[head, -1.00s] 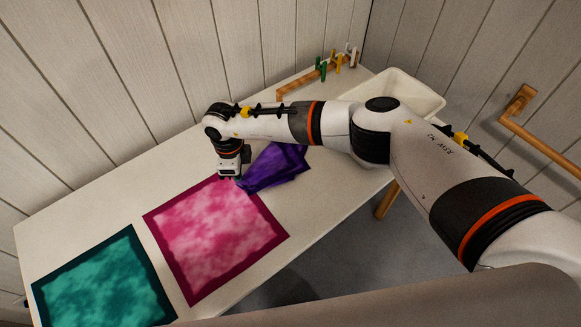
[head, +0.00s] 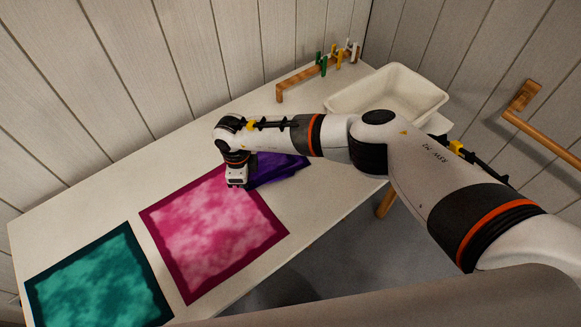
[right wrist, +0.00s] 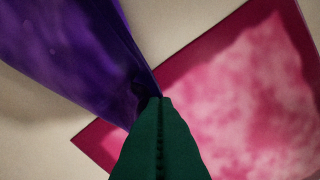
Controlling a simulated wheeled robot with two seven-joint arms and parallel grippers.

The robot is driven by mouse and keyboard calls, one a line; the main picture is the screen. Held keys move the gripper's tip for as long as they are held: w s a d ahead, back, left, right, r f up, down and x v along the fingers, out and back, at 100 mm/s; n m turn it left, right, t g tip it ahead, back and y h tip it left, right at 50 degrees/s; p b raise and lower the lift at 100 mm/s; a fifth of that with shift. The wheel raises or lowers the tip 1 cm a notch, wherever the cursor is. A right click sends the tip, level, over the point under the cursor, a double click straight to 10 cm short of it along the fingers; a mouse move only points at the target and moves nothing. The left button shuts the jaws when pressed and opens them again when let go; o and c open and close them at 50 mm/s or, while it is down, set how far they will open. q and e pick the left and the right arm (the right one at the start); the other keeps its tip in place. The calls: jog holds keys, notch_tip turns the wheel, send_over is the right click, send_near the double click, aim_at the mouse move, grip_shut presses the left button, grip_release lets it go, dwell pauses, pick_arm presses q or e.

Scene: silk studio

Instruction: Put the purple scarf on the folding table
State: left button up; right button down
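The purple scarf (head: 278,170) lies bunched at the far right part of the white table (head: 120,190), partly hidden by my right arm. My right gripper (head: 237,184) points down by the scarf's left end, above the far corner of a pink cloth. In the right wrist view its green fingers (right wrist: 158,105) are together, and the scarf (right wrist: 70,50) narrows into folds at their tips, apparently pinched there. I cannot tell how far the scarf is raised. My left gripper is not in view.
A pink square cloth (head: 212,235) and a teal one (head: 95,285) lie flat side by side on the table. A white bin (head: 390,92) stands at the right end. A wooden rack with coloured clips (head: 318,73) is at the back. The table's far left is clear.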

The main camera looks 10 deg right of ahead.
notch_tip(320, 180, down, 3)
jog(key=shift+r+b, duration=0.15)
jog(key=shift+b, duration=0.75)
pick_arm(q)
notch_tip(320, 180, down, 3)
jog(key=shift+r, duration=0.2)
pick_arm(e)
jog(key=shift+r, duration=0.1)
pick_arm(q)
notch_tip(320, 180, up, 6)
jog(key=p, duration=0.6)
pick_arm(e)
notch_tip(320, 180, up, 9)
